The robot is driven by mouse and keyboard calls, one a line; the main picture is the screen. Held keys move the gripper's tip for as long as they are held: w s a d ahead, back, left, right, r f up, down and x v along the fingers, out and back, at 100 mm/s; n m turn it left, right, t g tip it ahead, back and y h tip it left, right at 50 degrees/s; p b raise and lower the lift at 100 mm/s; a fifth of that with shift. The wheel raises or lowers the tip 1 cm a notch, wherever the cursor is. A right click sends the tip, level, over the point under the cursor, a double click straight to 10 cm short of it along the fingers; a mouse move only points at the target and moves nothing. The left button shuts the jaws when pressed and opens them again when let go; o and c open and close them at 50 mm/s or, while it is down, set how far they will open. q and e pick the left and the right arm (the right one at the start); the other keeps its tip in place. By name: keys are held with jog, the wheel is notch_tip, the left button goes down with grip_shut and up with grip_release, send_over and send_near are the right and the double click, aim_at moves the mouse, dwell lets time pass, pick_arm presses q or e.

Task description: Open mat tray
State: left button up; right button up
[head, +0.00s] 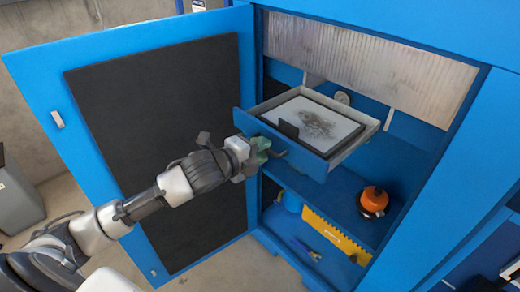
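The mat tray (345,150) is a shallow drawer with a blue front and light side walls, inside the open blue cabinet. It stands pulled out from the cabinet. A dark-framed pale mat (314,122) with a grey smudged patch lies in it. My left gripper (264,151) is at the left part of the tray's blue front, by a dark handle (279,154). Its greenish fingertips are small and partly hidden, so I cannot tell whether they are closed on the handle. My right gripper is not in view.
The cabinet door (222,22) with its black inner panel stands wide open at left, behind my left arm. An orange and black object (373,200) sits on the shelf below the tray. A yellow toothed strip (335,236) is lower down. A grey bin (18,197) stands far left.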

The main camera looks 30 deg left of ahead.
pick_arm(q)
jog(key=shift+o, duration=0.4)
jog(key=b+v, duration=0.3)
jog(key=v, duration=0.7)
jog(key=shift+s, duration=0.35)
jog(key=shift+a, duration=0.1)
